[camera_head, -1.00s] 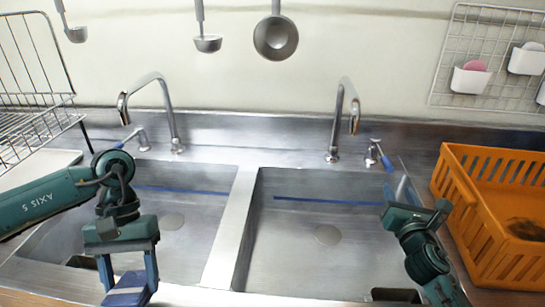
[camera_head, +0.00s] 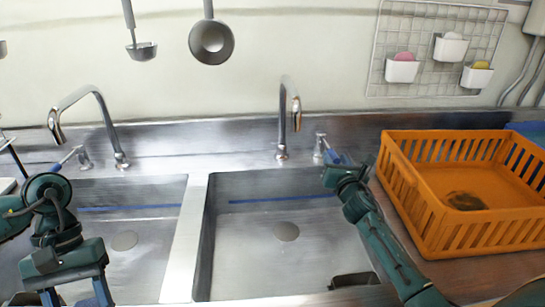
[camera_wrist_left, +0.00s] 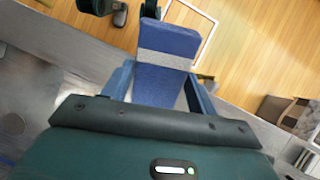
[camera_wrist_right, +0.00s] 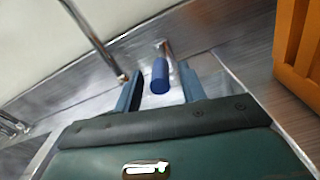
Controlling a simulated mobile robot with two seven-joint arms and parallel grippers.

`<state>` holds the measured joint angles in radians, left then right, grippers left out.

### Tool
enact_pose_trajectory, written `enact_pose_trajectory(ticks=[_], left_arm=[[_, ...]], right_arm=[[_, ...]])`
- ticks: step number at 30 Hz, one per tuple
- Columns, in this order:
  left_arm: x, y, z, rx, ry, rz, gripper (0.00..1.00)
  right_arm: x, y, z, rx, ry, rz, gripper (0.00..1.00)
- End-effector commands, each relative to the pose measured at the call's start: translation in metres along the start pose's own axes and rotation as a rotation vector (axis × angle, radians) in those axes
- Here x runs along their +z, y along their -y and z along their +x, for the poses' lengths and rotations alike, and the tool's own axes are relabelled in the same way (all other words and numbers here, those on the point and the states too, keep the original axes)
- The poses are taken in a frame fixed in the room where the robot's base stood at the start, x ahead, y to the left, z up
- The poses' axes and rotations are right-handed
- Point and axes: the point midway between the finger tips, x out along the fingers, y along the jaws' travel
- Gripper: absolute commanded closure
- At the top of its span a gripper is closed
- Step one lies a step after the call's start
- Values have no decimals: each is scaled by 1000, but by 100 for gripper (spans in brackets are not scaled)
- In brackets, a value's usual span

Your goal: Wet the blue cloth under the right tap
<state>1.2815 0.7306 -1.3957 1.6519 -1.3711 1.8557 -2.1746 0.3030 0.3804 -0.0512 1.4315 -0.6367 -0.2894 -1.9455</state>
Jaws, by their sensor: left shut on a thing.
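The blue cloth (camera_wrist_left: 168,62), with a grey band, is held between the fingers of my left gripper (camera_wrist_left: 170,78). In the head view my left gripper (camera_head: 75,296) is low over the left sink, and the cloth is out of frame. The right tap (camera_head: 290,112) stands behind the right sink (camera_head: 265,260), with no water visible from it. Its blue-handled lever (camera_head: 332,154) is right of the spout. My right gripper (camera_head: 338,172) is at this lever. In the right wrist view its fingers are open, with the blue handle (camera_wrist_right: 160,76) between them and gaps either side.
An orange crate (camera_head: 425,215) stands close to the right arm. The left tap (camera_head: 105,125) and a divider (camera_head: 185,235) are on the left. Ladles (camera_head: 211,42) and a wire rack (camera_head: 375,50) hang on the wall. The right sink's middle is clear.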

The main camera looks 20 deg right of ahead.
Motion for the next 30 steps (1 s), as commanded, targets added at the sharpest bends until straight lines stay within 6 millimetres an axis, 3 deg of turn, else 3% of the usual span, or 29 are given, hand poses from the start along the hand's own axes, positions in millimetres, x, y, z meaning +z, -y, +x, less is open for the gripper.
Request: enact_pose_trajectory(ticks=[15,25,30], left_arm=[[0,0,0,0,0,0,64],[0,0,-1,0,0,0,64],[5,0,-9,0,0,0,64]], right_arm=[[0,0,0,0,0,0,100],[0,1,0,4,-1,-1,100],[6,15,1,65,-11,-10,100]])
